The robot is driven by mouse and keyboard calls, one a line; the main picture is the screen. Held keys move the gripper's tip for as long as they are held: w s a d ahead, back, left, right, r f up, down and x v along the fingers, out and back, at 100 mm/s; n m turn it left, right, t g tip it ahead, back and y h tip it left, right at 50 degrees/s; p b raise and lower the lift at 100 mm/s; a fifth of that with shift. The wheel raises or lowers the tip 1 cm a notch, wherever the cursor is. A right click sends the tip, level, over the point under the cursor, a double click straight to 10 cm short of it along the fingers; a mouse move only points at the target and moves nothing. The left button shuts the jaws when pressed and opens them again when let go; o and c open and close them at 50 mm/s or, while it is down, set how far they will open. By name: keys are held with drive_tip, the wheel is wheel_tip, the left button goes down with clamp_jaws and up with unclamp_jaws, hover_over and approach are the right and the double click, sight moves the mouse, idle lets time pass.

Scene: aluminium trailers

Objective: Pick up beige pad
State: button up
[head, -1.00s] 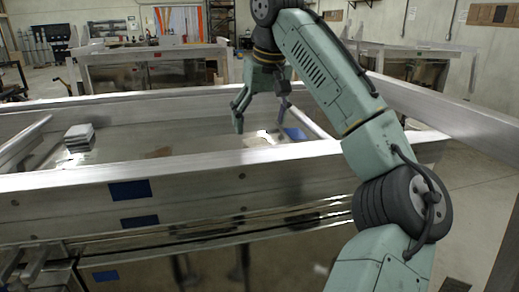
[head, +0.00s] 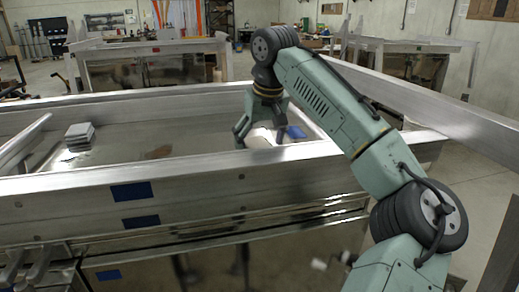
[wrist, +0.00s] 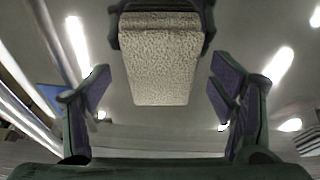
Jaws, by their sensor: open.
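The beige pad (wrist: 160,62) is a pale, speckled block in the upper middle of the wrist view. A dark shape borders its upper end. A pale patch, probably the pad (head: 260,135), shows between the fingers.
The trailer's near rail (head: 200,162) stands in front of the gripper. A blue item (head: 296,132) lies just right of it. A grey stack (head: 79,137) and a brown patch (head: 158,152) are farther left on the bed. Bed floor between them is clear.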

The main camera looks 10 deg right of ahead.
drive_tip(key=shift+f, duration=0.25)
drive_tip(key=shift+c, duration=0.5)
drive_tip(key=c, duration=1.1)
